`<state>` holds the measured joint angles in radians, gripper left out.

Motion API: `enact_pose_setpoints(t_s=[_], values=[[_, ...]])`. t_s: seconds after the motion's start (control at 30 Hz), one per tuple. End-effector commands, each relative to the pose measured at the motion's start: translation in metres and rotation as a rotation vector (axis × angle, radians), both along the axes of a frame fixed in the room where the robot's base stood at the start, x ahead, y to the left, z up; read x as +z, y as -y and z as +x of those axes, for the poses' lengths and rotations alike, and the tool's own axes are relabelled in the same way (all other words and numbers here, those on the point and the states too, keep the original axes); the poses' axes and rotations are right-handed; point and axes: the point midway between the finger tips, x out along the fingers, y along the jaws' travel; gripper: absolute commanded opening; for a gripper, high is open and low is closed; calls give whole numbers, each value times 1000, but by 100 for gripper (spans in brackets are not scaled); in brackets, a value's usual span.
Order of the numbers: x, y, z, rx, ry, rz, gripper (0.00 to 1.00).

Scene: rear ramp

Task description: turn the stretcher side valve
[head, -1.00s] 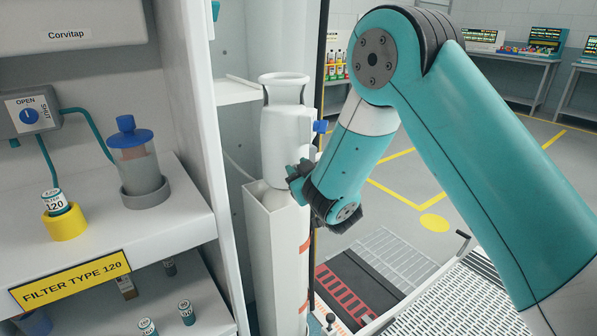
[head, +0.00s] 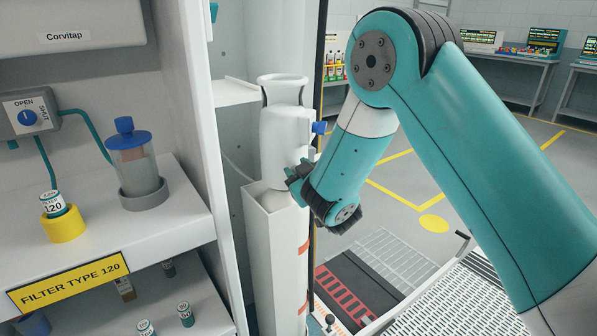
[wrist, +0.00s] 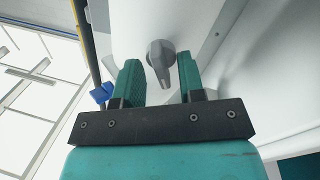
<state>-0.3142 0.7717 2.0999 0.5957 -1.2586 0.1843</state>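In the wrist view, a grey valve knob with a short lever (wrist: 160,60) sits on a white surface. Its lever points down and slightly right in that view. My gripper (wrist: 160,80) is open, with one green finger on each side of the knob and a visible gap on both sides. In the head view, my gripper (head: 297,180) is at the lower right side of a white cylinder (head: 285,135). The grey knob is hidden there. A blue fitting (head: 319,127) sticks out from the cylinder's upper right; a blue piece also shows in the wrist view (wrist: 102,93).
The cylinder stands in a tall white holder (head: 272,250). A dark post runs beside the cylinder. Open floor lies beyond at right.

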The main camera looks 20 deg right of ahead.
Motion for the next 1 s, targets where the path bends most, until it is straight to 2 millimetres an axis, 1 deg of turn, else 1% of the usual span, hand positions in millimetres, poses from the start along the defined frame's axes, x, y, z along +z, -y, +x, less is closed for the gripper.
enact_pose_setpoints(t_s=[0.17,0.27,0.37,0.57,0.8,0.83,1.0], values=[[-1,0,-3,1,2,1,35],[-4,1,-12,2,1,0,35],[-7,3,-26,2,0,-1,35],[-7,9,-63,2,2,1,35],[-6,17,-113,2,2,1,35],[-5,19,-118,-2,4,3,35],[-4,25,-130,-18,5,11,35]])
